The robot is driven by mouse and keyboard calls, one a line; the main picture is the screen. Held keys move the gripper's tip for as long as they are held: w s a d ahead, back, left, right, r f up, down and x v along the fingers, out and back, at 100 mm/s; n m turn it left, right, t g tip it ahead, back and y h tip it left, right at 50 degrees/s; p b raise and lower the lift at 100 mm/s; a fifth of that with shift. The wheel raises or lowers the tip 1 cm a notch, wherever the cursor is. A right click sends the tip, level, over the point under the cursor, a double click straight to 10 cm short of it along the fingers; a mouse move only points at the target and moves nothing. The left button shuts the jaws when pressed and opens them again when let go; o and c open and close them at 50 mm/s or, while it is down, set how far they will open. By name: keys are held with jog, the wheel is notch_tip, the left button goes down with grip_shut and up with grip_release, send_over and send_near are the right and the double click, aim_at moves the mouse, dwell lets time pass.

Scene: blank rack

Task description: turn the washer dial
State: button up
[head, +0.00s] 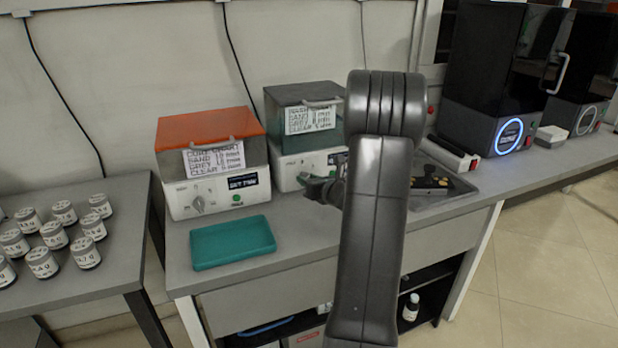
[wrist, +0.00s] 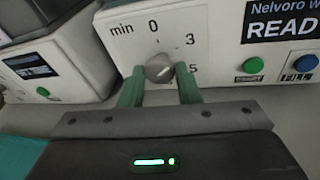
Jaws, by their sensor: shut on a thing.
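The washer (head: 295,166) is a white-fronted box with a dark teal lid, standing at the middle of the bench. In the wrist view its front panel (wrist: 215,22) carries a round grey dial (wrist: 159,67) with the marks 0, 3 and 5 and the word "min". My gripper (wrist: 160,80) has one green finger on each side of the dial and is shut on it. The dial's pale pointer line is small, and its exact setting is hard to read. In the head view my gripper (head: 308,184) is at the washer's front, and the dial is hidden there.
The orange-lidded curing box (head: 205,195) stands close on the left with its own dial. A teal tray (head: 232,243) lies in front of it. Green (wrist: 254,65) and blue (wrist: 306,62) buttons sit right of the dial. A grey tray (head: 425,196) lies to the right.

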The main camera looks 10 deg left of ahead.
jog(key=shift+f+m, duration=0.1)
jog(key=shift+m, duration=0.4)
jog(key=o, duration=1)
jog(key=shift+c, duration=0.2)
jog(key=v, duration=1.4)
jog(key=shift+f+p, duration=0.1)
jog(key=shift+p, duration=0.3)
jog(key=x, duration=1.4)
jog(key=shift+r+b, duration=0.2)
jog(key=shift+b, duration=0.1)
